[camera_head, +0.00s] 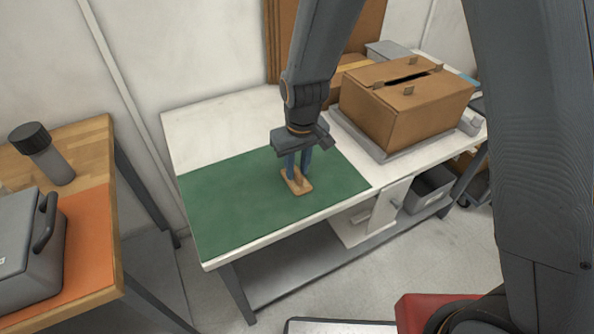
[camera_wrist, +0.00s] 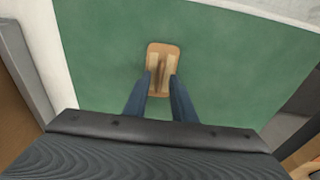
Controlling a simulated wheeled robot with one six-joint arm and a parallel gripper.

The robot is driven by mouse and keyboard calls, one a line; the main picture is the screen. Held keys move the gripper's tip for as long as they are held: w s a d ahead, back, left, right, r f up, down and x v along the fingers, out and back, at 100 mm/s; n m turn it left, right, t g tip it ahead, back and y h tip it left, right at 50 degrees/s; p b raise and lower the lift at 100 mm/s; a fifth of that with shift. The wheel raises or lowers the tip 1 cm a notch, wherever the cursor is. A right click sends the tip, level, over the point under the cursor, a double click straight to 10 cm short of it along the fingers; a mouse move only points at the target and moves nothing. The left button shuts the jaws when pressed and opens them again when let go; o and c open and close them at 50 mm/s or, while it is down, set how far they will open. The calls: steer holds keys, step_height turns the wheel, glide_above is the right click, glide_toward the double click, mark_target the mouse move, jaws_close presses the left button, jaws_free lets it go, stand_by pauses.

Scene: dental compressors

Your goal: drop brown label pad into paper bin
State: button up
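The brown label pad (camera_head: 297,187) lies flat on the green mat (camera_head: 228,205). In the wrist view the pad (camera_wrist: 163,57) is a small rounded brown rectangle with pale strips and a darker raised ridge in the middle. My gripper (camera_head: 298,174) points down over it. In the wrist view the two blue fingers of my gripper (camera_wrist: 161,77) stand apart on either side of the ridge, with small gaps showing. No bin is clearly marked as the paper bin; a grey open bin (camera_head: 429,188) stands under the bench at the right.
A large brown box (camera_head: 381,115) with a dark slot on top stands on a grey base at the bench's right. A wooden table (camera_head: 85,147) at the left holds a dark-capped cylinder (camera_head: 49,158) and a grey case (camera_head: 30,250). The mat around the pad is clear.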

mark_target(299, 178)
step_height(299, 178, up, 11)
steer(key=s+b, duration=0.1)
steer(key=b, duration=0.1)
steer(key=shift+d, duration=0.35)
